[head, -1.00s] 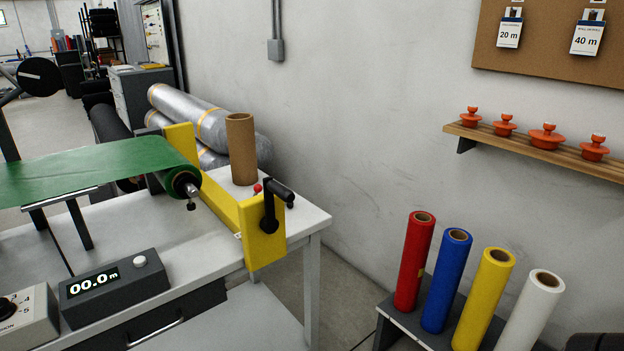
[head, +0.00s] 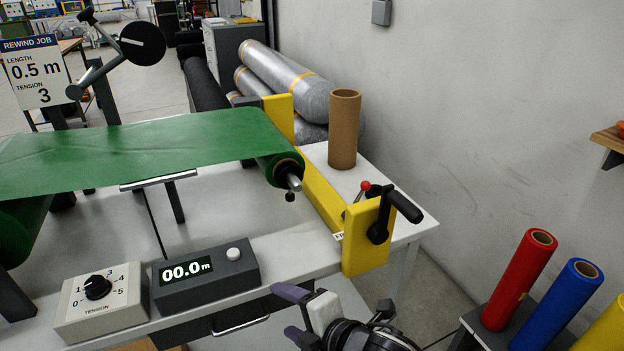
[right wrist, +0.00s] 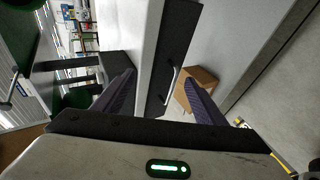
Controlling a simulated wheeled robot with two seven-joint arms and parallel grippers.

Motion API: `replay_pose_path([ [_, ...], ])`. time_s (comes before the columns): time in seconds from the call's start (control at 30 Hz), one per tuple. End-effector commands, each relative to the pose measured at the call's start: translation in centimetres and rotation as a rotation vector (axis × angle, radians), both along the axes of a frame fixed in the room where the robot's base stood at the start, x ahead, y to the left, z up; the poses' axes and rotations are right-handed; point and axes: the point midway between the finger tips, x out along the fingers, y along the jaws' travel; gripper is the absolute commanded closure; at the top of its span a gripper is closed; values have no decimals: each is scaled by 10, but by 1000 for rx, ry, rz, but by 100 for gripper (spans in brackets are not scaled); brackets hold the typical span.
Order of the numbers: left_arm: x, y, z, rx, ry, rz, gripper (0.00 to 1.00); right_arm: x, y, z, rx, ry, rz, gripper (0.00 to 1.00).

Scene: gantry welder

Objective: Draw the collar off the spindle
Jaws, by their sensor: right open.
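My right gripper (head: 287,312) is open and empty in front of the bench, well below and nearer than the spindle. In the right wrist view its fingers (right wrist: 159,78) are apart, with the drawer front beyond them. My left gripper is in neither view.
A yellow frame (head: 368,250) with a black crank handle and a red-knobbed lever stands right of the spindle. A cardboard tube (head: 344,130) stands behind it. The length counter (head: 205,280) and tension box (head: 98,300) sit along the bench front. Coloured rolls (head: 520,280) stand at right.

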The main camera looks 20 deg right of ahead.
Motion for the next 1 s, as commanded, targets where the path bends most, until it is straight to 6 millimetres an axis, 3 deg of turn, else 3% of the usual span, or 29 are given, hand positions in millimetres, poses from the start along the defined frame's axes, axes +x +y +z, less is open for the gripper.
replay_pose_path([
  [0.03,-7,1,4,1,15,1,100,20,-6,41,-198,-109,99,35],
  [0.2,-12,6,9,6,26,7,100,57,-35,129,-828,-351,323,35],
  [0.3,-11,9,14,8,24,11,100,68,-54,168,-1115,-423,388,35],
  [0.4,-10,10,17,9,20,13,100,75,-69,193,-1314,-454,423,35],
  [0.5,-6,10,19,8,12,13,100,78,-78,206,-1420,-465,439,35],
  [0.67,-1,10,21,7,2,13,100,89,-80,207,-1459,-467,447,35],
  [1.0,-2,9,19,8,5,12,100,145,-77,190,-1453,-468,444,35],
])
